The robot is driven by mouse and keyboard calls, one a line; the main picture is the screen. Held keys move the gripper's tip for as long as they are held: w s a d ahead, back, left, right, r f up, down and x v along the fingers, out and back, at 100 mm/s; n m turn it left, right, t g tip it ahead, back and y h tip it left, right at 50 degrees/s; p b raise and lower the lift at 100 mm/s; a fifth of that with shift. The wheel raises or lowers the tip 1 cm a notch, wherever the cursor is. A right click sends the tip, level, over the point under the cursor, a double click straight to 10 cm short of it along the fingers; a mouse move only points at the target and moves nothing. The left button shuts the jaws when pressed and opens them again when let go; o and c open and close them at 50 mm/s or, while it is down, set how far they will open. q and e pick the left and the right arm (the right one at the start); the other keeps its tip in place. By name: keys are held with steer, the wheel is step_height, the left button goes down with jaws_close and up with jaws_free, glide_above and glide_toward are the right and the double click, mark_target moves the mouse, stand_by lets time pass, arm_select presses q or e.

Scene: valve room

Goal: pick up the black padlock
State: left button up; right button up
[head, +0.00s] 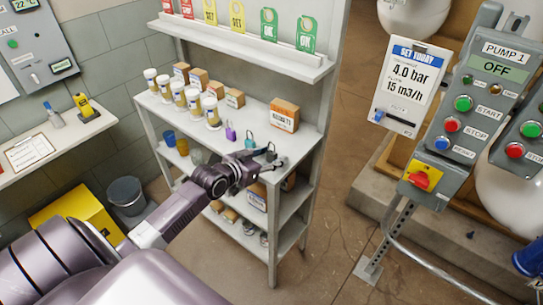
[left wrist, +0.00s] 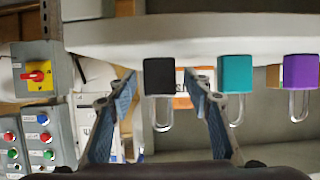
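The black padlock (head: 271,153) stands on the shelf's upper board at its near edge, right of the teal padlock (head: 250,141) and purple padlock (head: 230,132). My left gripper (head: 264,165) is at that edge, close to the black padlock and partly in front of it. In the left wrist view, which is upside down, the black padlock (left wrist: 158,77) shows between the two spread fingers of my left gripper (left wrist: 160,92), with its shackle hanging down in the picture. The fingers are open; I cannot tell whether they touch it. My right gripper is out of view.
The teal padlock (left wrist: 235,73) is close beside one finger. White jars (head: 180,95) and a cardboard box (head: 284,115) stand behind on the shelf (head: 275,185). The pump control box (head: 470,110) is at the right. Floor (head: 335,220) between is clear.

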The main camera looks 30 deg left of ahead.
arm_select(q)
steer(key=c, duration=1)
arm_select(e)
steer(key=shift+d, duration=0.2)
